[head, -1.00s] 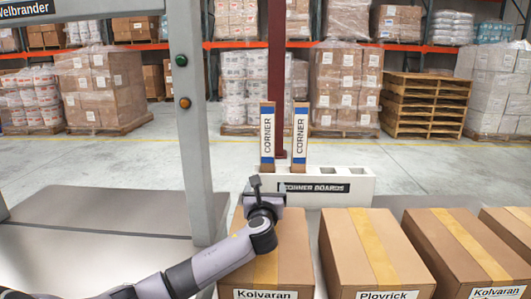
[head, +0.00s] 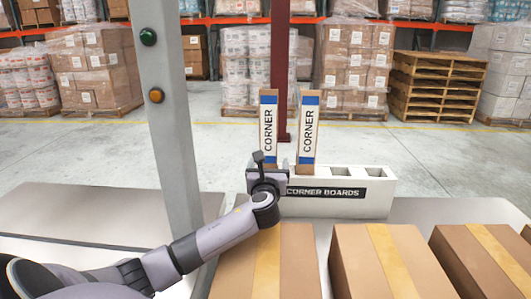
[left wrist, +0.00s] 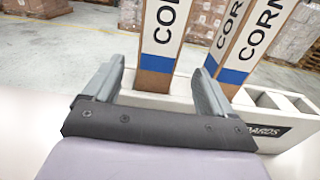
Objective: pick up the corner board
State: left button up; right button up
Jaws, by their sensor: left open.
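Two upright corner boards, tan and white with blue bands and "CORNER" lettering, stand in a white block holder (head: 375,200) in the head view: a left one (head: 268,125) and a right one (head: 308,130). My left gripper (head: 270,172) is open in front of the left board and hides its foot. In the left wrist view, the open fingers (left wrist: 164,70) flank the lower part of a board (left wrist: 160,40), apart from it. I cannot tell how deep it sits between them. More lettered faces (left wrist: 258,40) stand to the right. My right gripper is out of view.
Taped cardboard boxes (head: 375,265) stand in a row at the front right. A grey post (head: 172,120) with green and orange buttons rises left of my gripper. The holder has empty slots (head: 328,172) on its right. Racks and pallets (head: 435,85) are far behind.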

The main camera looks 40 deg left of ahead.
aim_at(268, 154)
pick_arm(q)
jog(key=shift+b+x, duration=0.8)
jog(key=shift+x, duration=0.1)
jog(key=shift+w+a+r+b, duration=0.15)
jog(key=shift+w+a+b, duration=0.3)
jog(key=b+x, duration=0.2)
jog(key=x, duration=0.1)
jog(key=shift+a+r, duration=0.1)
jog(key=shift+r, duration=0.15)
jog(key=shift+w+a+r+b, duration=0.1)
jog(key=shift+w+a+b, duration=0.2)
jog(key=shift+b, duration=0.15)
jog(key=shift+r, duration=0.1)
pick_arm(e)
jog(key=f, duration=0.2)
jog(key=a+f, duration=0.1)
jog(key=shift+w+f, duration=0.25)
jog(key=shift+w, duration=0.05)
pick_arm(q)
jog(key=c, duration=1)
jog(key=shift+c, duration=0.5)
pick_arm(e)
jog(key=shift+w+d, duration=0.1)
